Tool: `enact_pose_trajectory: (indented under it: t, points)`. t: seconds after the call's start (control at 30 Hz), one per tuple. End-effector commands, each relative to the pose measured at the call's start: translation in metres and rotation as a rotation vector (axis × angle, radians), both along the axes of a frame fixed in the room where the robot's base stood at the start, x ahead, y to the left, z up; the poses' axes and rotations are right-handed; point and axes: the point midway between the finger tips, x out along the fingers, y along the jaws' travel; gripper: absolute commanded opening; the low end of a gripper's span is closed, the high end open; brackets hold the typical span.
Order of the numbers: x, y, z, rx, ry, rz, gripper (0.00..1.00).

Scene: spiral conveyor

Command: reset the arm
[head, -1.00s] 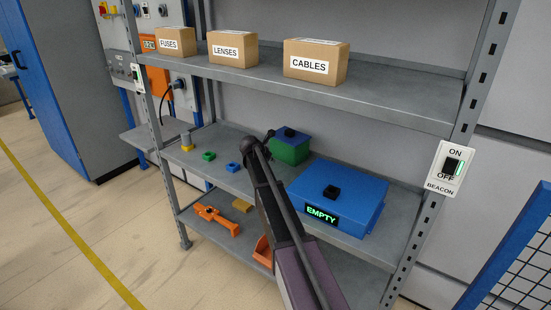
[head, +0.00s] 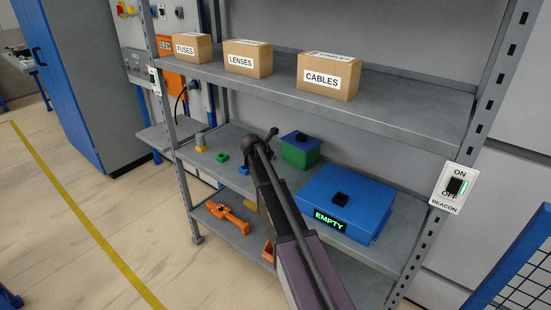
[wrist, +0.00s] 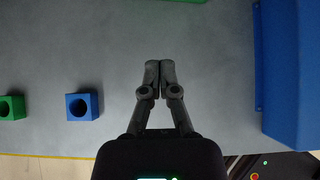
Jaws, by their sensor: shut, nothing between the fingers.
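My gripper (wrist: 159,72) shows in the wrist view with its two fingers together and nothing between them. It is over the grey shelf surface (wrist: 215,85), between a small blue block with a round hole (wrist: 82,105) on the left and a large blue box (wrist: 290,75) on the right. In the head view my arm (head: 290,220) reaches up over the middle shelf, left of the blue box with the lit EMPTY sign (head: 365,195). The fingers are not clear in that view.
A green box with a blue lid (head: 300,152) stands behind my arm. The upper shelf (head: 420,108) holds cartons marked FUSES (head: 187,50), LENSES (head: 240,61) and CABLES (head: 322,80). A BEACON switch (head: 455,186) is on the right post. An orange tool (head: 228,219) lies below.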

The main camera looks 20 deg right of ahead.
Motion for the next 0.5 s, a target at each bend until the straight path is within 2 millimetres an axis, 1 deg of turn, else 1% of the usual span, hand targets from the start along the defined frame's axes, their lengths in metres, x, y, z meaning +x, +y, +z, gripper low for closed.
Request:
enact_pose_trajectory:
  t: [0.3,0.43,0.5]
  points:
    - [0.0,0.0,0.0,0.0,0.0,0.0,0.0]
    - [-0.006,0.0,0.001,0.02,-0.01,-0.023,0.0]
    - [-0.014,0.001,0.002,0.044,-0.024,-0.051,0.0]
